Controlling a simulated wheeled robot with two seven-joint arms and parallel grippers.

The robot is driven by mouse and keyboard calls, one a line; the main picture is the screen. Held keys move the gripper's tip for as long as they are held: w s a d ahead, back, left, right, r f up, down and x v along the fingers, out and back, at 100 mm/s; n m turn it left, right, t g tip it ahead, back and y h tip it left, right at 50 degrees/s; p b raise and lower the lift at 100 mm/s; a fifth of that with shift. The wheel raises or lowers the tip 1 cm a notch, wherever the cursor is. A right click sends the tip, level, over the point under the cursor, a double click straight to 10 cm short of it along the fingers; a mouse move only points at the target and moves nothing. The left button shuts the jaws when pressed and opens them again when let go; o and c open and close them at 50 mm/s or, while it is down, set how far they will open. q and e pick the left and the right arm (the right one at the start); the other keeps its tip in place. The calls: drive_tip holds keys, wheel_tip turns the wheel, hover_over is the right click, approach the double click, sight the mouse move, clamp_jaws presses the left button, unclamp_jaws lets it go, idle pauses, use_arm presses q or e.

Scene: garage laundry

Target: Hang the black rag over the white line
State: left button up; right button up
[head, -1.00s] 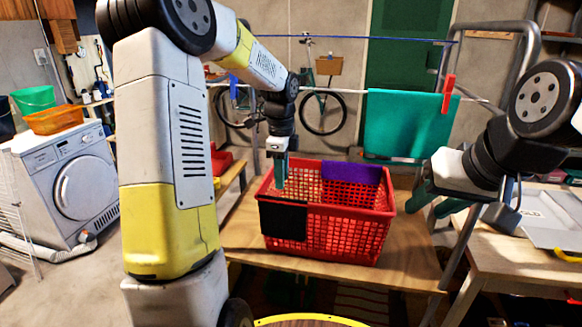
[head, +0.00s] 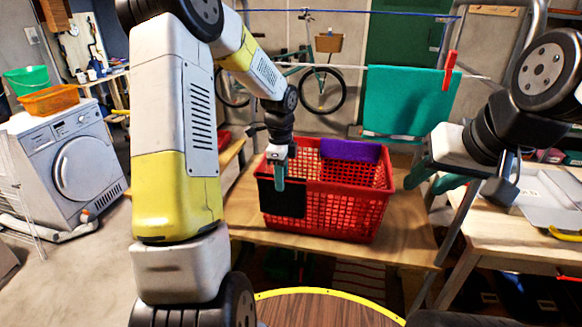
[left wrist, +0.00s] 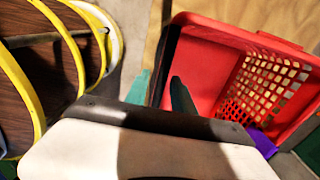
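The black rag (head: 282,203) hangs over the front-left rim of the red basket (head: 345,222). In the left wrist view it is a dark strip (left wrist: 168,58) along the rim. My left gripper (head: 279,185) points down at the rag; in the left wrist view its teal fingers (left wrist: 160,78) are apart, one on each side of the dark strip. I cannot tell if they touch it. The white line (head: 342,66) runs behind the basket, with a teal cloth (head: 400,105) and a red clothespin (head: 449,70) on its right part. My right gripper (head: 430,183) is open and empty, right of the basket.
A purple cloth (head: 350,149) lies over the basket's back rim. The basket stands on a wooden bench (head: 400,255). A blue line (head: 370,13) runs above the white one. A wooden table (head: 480,235) is at right; a yellow-rimmed round top (head: 325,308) is in front.

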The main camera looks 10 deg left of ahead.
use_arm(q)
clamp_jaws()
drive_tip(key=shift+r, duration=0.1)
drive_tip(key=shift+r, duration=4.15)
